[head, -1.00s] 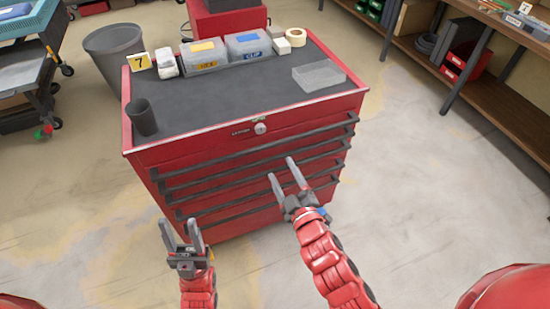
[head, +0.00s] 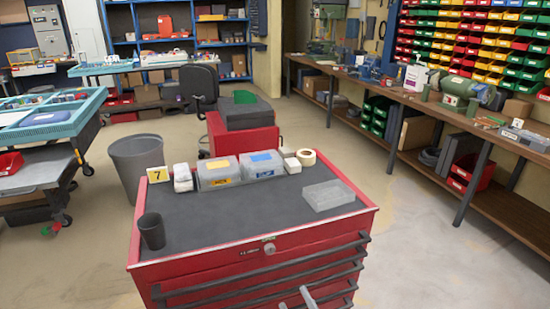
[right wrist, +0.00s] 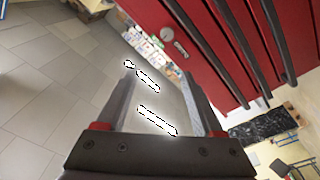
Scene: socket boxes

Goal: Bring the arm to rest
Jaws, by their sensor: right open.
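My right gripper shows only its fingertips (head: 296,301) at the bottom edge of the head view, in front of the cabinet's drawers. In the right wrist view its two fingers (right wrist: 146,66) are spread apart with nothing between them. The red drawer cabinet (head: 210,272) fills the lower middle of the head view, and its red front with dark handles (right wrist: 232,50) also shows in the right wrist view. My left gripper is out of view.
On the cabinet's dark top stand a black cup (head: 152,232), two clear labelled boxes (head: 218,174), a clear tray (head: 328,196) and a tape roll (head: 306,157). A grey bin (head: 137,165) stands left behind. A workbench (head: 430,115) runs along the right. Floor is clear between.

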